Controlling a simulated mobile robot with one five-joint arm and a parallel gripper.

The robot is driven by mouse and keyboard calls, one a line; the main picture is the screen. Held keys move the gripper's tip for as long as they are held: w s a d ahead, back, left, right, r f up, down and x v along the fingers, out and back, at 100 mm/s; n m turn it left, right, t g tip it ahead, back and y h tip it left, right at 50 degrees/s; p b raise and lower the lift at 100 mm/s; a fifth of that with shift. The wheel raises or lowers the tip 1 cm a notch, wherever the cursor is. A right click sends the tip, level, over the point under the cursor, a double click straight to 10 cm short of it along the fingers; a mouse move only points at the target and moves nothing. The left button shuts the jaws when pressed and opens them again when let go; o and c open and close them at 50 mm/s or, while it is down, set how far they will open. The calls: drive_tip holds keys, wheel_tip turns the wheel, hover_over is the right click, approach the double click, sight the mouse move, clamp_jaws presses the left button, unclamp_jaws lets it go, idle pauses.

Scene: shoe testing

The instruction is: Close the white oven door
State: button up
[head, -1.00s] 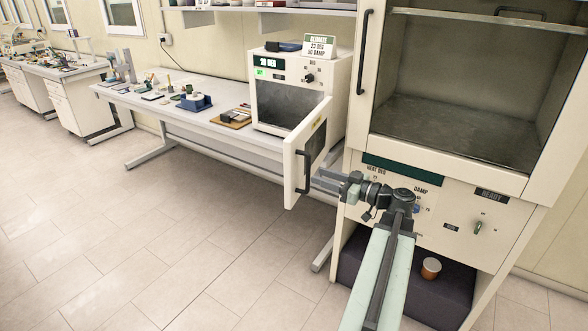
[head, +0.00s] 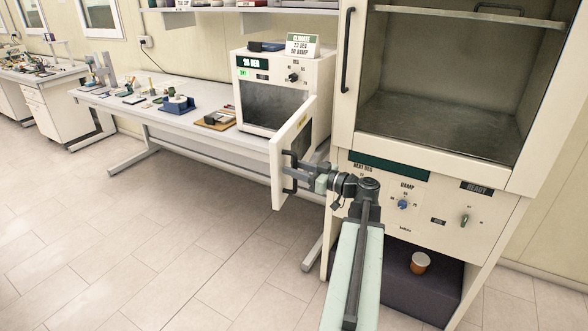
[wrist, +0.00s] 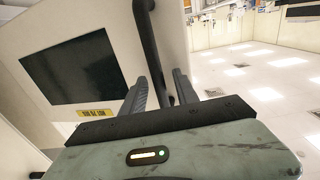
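The white oven (head: 270,92) stands on the bench in the head view, its dark interior showing. Its door (head: 277,165) stands open, swung out toward me from the oven's right side. A dark bar handle (head: 287,186) runs upright on the door's face. My gripper (head: 289,170) is at the handle, reaching in from the right. In the wrist view, my gripper (wrist: 161,82) has its two fingers apart, with the handle (wrist: 146,35) running down between them. I see a gap beside the bar and cannot tell whether either finger touches it. The door's dark window (wrist: 73,68) lies to the left.
A large white cabinet (head: 430,165) with a dark chamber and control panel stands close on the right. The bench (head: 205,138) holds small items and a blue holder (head: 179,105). The floor to the left is clear.

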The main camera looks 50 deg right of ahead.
clamp_jaws()
idle(1.4)
